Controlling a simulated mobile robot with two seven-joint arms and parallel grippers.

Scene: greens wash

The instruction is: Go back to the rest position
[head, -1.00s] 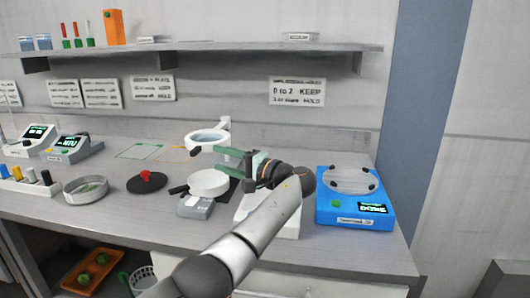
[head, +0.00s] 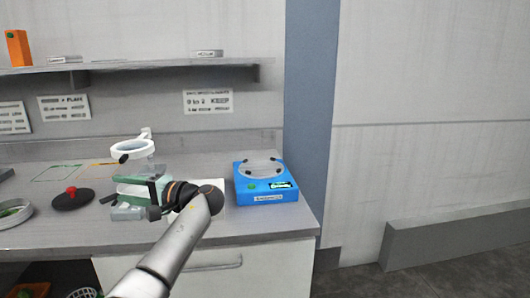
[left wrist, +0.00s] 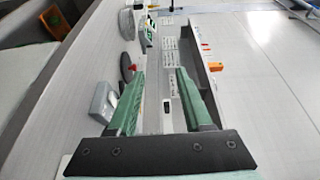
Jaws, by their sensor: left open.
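My left gripper (head: 132,190) reaches in from the bottom of the head view, over the counter, left of the blue device. In the left wrist view its two green fingers (left wrist: 160,95) stand apart with nothing between them. A grey box (left wrist: 102,102) shows beside one finger in the left wrist view. In the head view my gripper and forearm hide part of the items behind them. My right gripper is not in view.
The grey counter (head: 250,228) carries a blue device (head: 266,182), a white ring magnifier (head: 132,149), a black disc with a red knob (head: 72,198) and a dish of greens (head: 12,212). A shelf (head: 150,64) runs above. Open floor (head: 450,275) lies at right.

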